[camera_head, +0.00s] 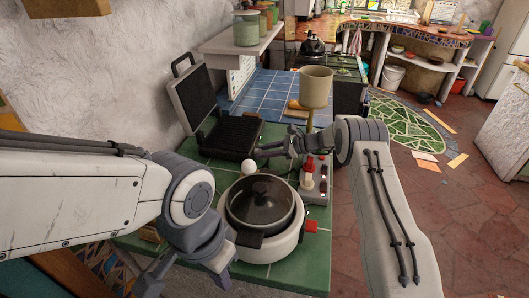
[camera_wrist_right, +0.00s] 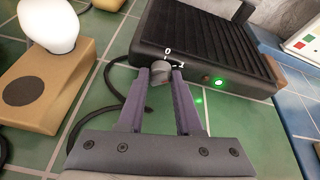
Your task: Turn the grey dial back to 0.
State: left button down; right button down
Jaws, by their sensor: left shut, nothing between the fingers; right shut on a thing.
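The grey dial (camera_wrist_right: 161,72) sits on the front of the black contact grill (camera_wrist_right: 205,40), with white marks 0 and 1 beside it. My right gripper (camera_wrist_right: 162,75) is shut on the dial, a finger on each side. I cannot tell exactly which mark the dial points to. A green light (camera_wrist_right: 217,82) glows on the grill's front. In the head view the grill (camera_head: 228,138) stands open, and my right gripper (camera_head: 262,151) reaches its right front corner; the dial is too small to make out there. My left gripper (camera_head: 185,282) is shut and empty at the bottom edge.
A white pot cooker (camera_head: 270,248) with a dark lid stands in front of the grill. A white egg-shaped thing (camera_wrist_right: 55,25) on a tan block (camera_wrist_right: 42,92) is left of the dial.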

jog(key=c, duration=0.6)
grip_release()
jog(key=b+v, duration=0.2)
jog(key=v, duration=0.7)
jog(key=shift+d+f, duration=0.1)
jog(key=shift+s+d+r, duration=0.2)
jog(key=shift+d+r, duration=0.15)
jog(key=shift+d, duration=0.25)
